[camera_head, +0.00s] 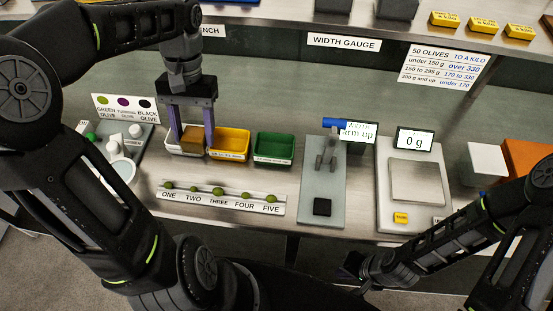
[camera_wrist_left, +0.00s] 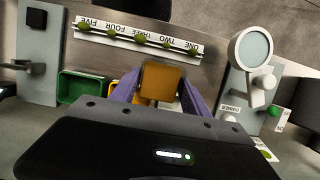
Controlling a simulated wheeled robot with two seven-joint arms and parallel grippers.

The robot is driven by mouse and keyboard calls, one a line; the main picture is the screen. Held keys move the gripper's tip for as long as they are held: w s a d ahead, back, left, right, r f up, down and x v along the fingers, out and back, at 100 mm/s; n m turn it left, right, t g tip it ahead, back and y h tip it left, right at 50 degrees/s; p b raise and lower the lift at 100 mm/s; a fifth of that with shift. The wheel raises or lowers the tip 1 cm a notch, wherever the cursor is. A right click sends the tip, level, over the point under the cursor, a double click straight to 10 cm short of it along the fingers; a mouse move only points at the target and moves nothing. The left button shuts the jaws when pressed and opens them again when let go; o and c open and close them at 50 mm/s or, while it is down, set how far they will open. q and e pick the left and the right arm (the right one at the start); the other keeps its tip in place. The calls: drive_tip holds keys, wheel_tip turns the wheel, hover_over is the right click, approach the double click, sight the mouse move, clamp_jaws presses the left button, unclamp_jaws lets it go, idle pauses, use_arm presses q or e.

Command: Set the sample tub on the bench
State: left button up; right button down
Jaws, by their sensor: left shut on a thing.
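The sample tub appears to be the small brown-amber box (camera_head: 193,139), which also shows in the left wrist view (camera_wrist_left: 163,83). My left gripper (camera_head: 193,136) points down with its purple fingers shut on opposite sides of this box. The box is at the white tray (camera_head: 186,155), left of the yellow tray; I cannot tell whether it touches it. The bench (camera_head: 330,228) is the grey metal top below. My right gripper (camera_head: 358,268) is low near the bench's front edge, dark and partly lost against the floor, so its jaws are unclear.
The yellow tray (camera_head: 230,142) and green tray (camera_head: 273,147) stand in a row beside the box. In front lies a numbered rack (camera_head: 220,197) with several olives. A width gauge (camera_head: 322,185) and a scale (camera_head: 411,180) reading 0 g stand to the right.

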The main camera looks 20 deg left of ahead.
sight(199, 141)
use_arm(q)
drive_tip(key=b+x, duration=0.2)
drive_tip(key=x, duration=0.1)
drive_tip(key=shift+w+a+f, duration=0.1)
drive_tip(key=shift+w+f, duration=0.15)
drive_tip(key=shift+w, duration=0.05)
wheel_tip(199, 141, down, 2)
drive_tip(key=shift+f+p, duration=0.1)
drive_tip(key=shift+p, duration=0.5)
drive_tip(key=shift+f, duration=0.35)
drive_tip(key=shift+w, duration=0.1)
wheel_tip(199, 141, down, 3)
drive_tip(key=shift+f, duration=0.35)
